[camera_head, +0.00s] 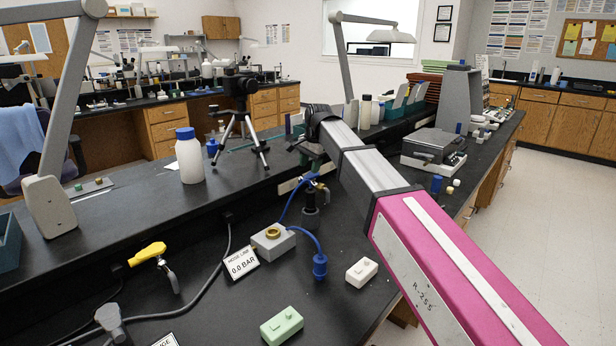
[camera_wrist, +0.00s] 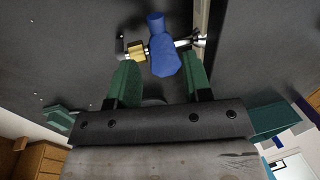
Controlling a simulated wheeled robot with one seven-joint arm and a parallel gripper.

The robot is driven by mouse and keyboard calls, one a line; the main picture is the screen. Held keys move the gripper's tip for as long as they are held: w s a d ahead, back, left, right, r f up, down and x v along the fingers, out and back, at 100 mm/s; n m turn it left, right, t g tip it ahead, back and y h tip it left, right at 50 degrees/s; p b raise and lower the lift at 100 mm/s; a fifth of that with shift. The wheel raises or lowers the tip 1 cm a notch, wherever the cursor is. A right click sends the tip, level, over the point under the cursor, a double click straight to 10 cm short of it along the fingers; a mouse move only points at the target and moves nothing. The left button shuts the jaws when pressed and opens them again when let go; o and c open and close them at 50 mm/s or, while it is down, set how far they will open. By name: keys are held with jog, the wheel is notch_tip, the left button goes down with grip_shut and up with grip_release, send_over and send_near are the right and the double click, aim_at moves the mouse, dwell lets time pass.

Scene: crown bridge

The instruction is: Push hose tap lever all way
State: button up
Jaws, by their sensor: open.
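In the wrist view a blue tap lever (camera_wrist: 164,55) sits on a metal tap with a brass fitting (camera_wrist: 136,51). My gripper (camera_wrist: 160,64) is open, with its green fingers on either side of the lever's near end. The right finger looks very close to the lever; I cannot tell if they touch. In the head view my arm hides most of the gripper. A blue tap part (camera_head: 312,176) shows just below it, above a dark upright fitting on the bench, with a blue hose (camera_head: 288,203) beside it.
A grey block with a brass ring (camera_head: 273,238) and a pressure sign (camera_head: 241,262) stand on the lower bench. A yellow-handled tap (camera_head: 147,254) is at the left. A white bottle (camera_head: 189,157) and a black tripod (camera_head: 240,125) stand on the raised shelf. Small white (camera_head: 361,272) and green (camera_head: 281,325) boxes lie in front.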

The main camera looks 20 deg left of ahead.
aim_at(308, 179)
jog(key=shift+w+a+f, duration=0.1)
jog(key=shift+a+f, duration=0.15)
jog(key=shift+f, duration=0.95)
jog(key=shift+w+a+f, duration=0.1)
jog(key=shift+a+f, duration=0.1)
jog(key=shift+f, duration=0.95)
grip_shut()
